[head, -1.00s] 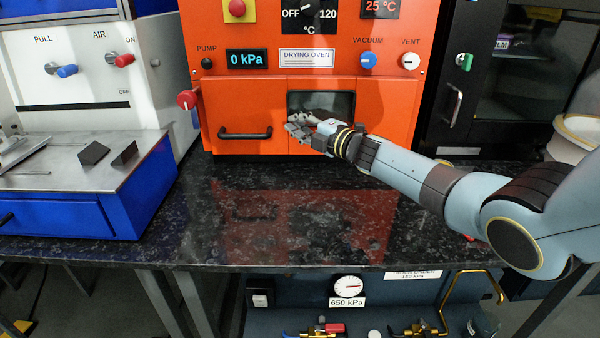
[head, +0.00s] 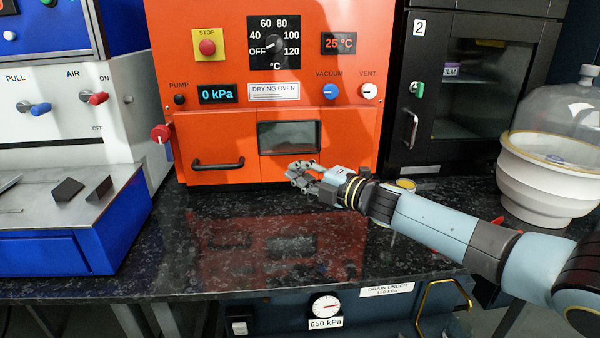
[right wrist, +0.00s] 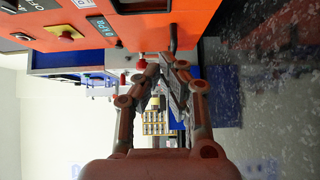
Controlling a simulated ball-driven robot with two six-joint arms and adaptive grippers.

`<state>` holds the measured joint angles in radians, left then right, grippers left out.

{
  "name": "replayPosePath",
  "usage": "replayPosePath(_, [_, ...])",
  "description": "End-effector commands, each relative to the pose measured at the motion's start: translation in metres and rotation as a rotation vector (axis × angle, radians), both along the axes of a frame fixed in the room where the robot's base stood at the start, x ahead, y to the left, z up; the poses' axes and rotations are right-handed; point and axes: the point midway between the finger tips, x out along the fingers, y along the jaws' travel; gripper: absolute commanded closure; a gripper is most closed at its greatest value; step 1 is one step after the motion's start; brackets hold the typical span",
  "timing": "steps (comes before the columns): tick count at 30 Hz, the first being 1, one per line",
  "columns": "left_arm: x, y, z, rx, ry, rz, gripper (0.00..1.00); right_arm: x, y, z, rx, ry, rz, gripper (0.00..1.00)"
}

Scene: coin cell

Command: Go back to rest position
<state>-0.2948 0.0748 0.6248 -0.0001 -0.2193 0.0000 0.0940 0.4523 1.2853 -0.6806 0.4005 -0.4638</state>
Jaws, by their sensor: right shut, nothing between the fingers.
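My right gripper (head: 301,173) hangs in front of the orange drying oven (head: 360,118), a little below its window (head: 289,138), above the dark speckled bench. Its fingers are shut with nothing between them. In the right wrist view the closed fingers (right wrist: 168,62) point along the oven front, with the oven at the top and the bench to the right. The oven's door with the black handle (head: 217,164) is closed. My left gripper does not show.
A blue box with a steel top (head: 75,245) holds two dark blocks at left. At right stand a black cabinet (head: 425,125) and a white vessel with a clear dome (head: 545,180). The dark bench (head: 240,230) is clear in the middle.

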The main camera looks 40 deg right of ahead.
Motion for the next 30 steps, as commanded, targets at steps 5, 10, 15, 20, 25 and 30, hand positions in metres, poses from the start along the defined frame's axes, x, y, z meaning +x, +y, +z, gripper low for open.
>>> replayPosePath(5, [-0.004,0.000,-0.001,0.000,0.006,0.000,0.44,-0.007,-0.001,0.001,-0.001,-0.001,0.001,1.00])
replayPosePath(10, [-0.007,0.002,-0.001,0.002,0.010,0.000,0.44,-0.008,0.000,0.000,0.015,0.006,-0.013,1.00])
replayPosePath(15, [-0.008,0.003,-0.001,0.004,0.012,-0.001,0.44,-0.026,0.005,-0.007,0.181,0.084,-0.178,1.00])
replayPosePath(20, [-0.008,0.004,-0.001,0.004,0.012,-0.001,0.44,-0.081,0.015,-0.028,0.498,0.280,-0.468,1.00])
replayPosePath(25, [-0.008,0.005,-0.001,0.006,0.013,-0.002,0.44,-0.165,0.041,-0.053,0.795,0.548,-0.740,1.00])
replayPosePath(30, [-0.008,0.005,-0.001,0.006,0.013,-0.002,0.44,-0.232,0.068,-0.061,0.952,0.750,-0.905,1.00])
